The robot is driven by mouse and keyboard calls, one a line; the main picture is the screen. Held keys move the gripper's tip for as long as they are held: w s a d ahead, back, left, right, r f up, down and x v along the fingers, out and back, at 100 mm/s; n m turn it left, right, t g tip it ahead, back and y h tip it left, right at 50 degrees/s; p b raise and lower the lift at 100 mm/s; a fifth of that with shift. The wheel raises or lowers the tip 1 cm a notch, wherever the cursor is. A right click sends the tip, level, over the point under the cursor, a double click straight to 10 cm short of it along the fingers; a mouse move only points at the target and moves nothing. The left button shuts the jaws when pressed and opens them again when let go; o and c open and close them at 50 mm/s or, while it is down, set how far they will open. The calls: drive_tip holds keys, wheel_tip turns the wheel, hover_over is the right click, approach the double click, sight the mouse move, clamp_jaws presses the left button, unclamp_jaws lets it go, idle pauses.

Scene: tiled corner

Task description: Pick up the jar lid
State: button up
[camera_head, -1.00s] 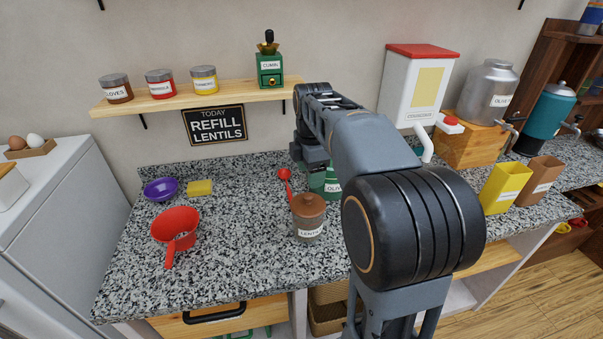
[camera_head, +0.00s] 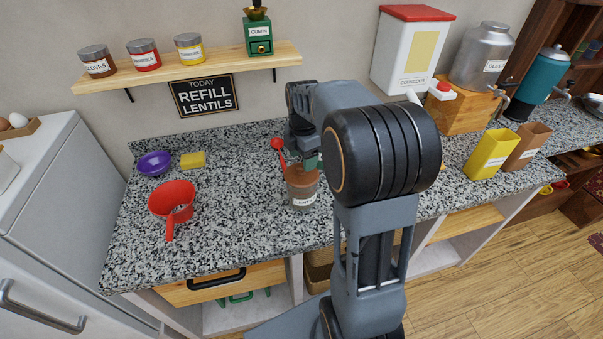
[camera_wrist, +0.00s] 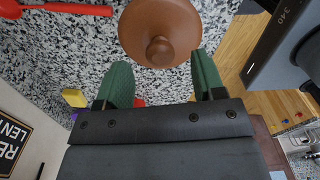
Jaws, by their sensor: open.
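The jar lid is a brown round lid with a knob, seen from above in the wrist view (camera_wrist: 160,28). It sits on the clear lentil jar (camera_head: 304,192) on the speckled counter; in the head view my arm partly covers the lid. My gripper (camera_wrist: 157,82) is open and empty, with two green fingers pointing toward the lid. In the wrist view the knob shows just beyond and between the fingertips. I cannot tell the exact gap between them.
A red scoop (camera_head: 279,148) lies just left of the jar. A red handled strainer (camera_head: 173,200), a purple bowl (camera_head: 154,163) and a yellow sponge (camera_head: 193,160) are farther left. Yellow (camera_head: 490,154) and brown (camera_head: 526,149) containers stand right. Counter between strainer and jar is clear.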

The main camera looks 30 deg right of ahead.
drive_tip(key=shift+f, duration=1.85)
drive_tip(key=c, duration=1)
